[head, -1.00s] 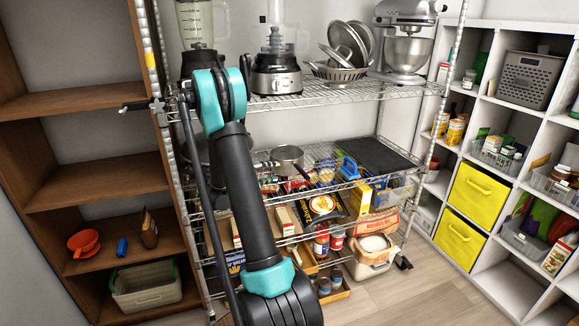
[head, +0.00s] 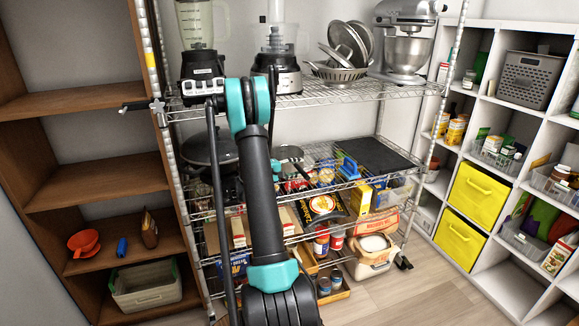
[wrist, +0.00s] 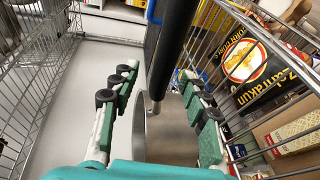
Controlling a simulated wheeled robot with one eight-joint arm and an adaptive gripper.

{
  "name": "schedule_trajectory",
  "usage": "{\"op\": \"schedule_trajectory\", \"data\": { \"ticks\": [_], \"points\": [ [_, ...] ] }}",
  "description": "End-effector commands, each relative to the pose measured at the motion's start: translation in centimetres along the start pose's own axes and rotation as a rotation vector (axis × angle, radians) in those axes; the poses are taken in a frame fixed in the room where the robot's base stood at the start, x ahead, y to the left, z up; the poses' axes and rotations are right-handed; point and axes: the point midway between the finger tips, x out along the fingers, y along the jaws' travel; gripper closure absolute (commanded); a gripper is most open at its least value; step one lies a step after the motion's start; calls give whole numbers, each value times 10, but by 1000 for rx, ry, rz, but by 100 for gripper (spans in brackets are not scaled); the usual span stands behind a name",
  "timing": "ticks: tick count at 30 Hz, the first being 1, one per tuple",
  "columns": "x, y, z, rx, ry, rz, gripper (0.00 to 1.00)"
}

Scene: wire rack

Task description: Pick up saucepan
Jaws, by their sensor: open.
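The saucepan (head: 291,153) is on the rack's middle shelf in the head view, partly hidden behind my arm. It has a grey metal body and a dark handle. In the wrist view its metal body (wrist: 170,137) shows between the fingers of my gripper (wrist: 158,80), and the dark handle runs up and away from it. The fingers are spread, one on each side of the saucepan, with a gap at the left finger. I cannot tell whether the right finger touches it.
A dark lidded pot (head: 205,150) stands left of my arm on the middle shelf. A black mat (head: 378,156) lies to the right. Food packages, including a black bag (wrist: 255,65), are close below the wires. The upper shelf (head: 340,95) holds appliances and a dish basket.

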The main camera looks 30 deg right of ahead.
Motion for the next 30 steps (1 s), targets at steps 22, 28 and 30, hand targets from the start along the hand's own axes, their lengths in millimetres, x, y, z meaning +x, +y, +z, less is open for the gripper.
{"op": "schedule_trajectory", "data": {
  "ticks": [22,28,30],
  "points": [
    [10,0,0,0,1,0,100],
    [10,0,0,0,1,0,100],
    [9,1,0,0,1,1,100]
  ]
}}
